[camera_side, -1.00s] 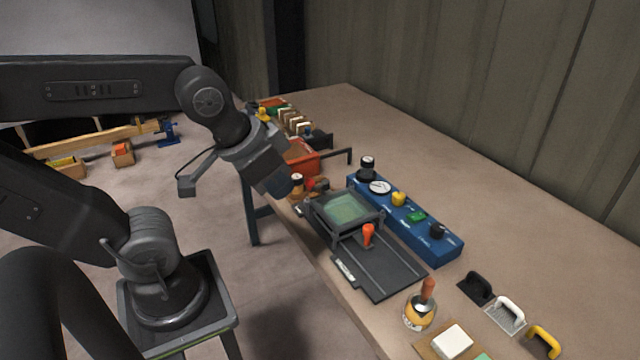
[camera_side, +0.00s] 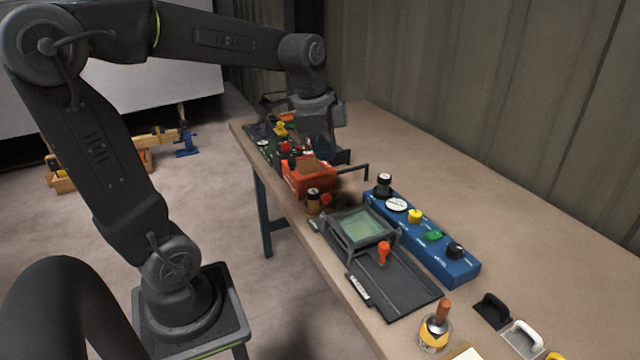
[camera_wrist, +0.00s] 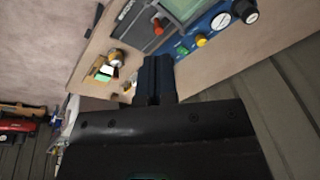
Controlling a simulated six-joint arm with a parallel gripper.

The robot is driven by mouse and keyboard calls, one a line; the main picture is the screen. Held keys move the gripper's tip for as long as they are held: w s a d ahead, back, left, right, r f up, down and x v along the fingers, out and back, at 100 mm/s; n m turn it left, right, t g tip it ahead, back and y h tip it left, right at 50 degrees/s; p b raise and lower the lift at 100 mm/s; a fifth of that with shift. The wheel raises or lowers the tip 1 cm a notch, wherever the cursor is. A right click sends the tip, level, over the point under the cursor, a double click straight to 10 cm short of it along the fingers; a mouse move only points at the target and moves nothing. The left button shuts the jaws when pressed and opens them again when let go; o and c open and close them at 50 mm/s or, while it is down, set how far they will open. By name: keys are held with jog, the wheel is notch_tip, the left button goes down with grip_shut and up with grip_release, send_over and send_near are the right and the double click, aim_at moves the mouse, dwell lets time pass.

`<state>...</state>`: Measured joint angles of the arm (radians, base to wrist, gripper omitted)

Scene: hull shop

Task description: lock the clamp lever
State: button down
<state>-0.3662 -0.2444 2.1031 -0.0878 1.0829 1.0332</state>
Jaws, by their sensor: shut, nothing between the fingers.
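An upright orange-handled lever (camera_side: 383,252) stands on a dark rail plate (camera_side: 400,290), just in front of a grey frame with a green pane (camera_side: 362,226). A red box (camera_side: 297,184) farther back has a black bent bar (camera_side: 355,170) reaching out to its right. I cannot tell which of these is the clamp lever. My gripper is above the far part of the bench, behind the red box, in the side view; its fingertips are hidden there. In the wrist view my gripper (camera_wrist: 155,62) is shut and empty. The orange handle (camera_wrist: 159,25) shows beyond its fingers.
A blue panel (camera_side: 455,272) with several knobs and a dial stands right of the frame. A can with a wooden-handled tool (camera_side: 434,333) and several handles (camera_side: 522,338) are at the near end. The bench's right side is clear.

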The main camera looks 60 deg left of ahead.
jog(key=w+a+f+m+h, duration=0.1)
jog(key=a+f+m, duration=0.1)
jog(key=a, duration=0.4)
jog(key=w+a+f+m+g, duration=0.1)
jog(key=w+a+f+m, duration=0.1)
jog(key=a+m, duration=0.2)
jog(key=w+a+f+m+g+h, duration=0.1)
jog(key=a+f+m, duration=0.1)
jog(key=a, duration=0.7)
jog(key=shift+w+a+m+h, duration=0.3)
jog(key=shift+w+a+m, duration=0.1)
jog(key=shift+m, duration=0.1)
jog(key=shift+f, duration=0.15)
jog(key=d+f, duration=0.6)
jog(key=f, duration=0.5)
jog(key=shift+w, duration=0.45)
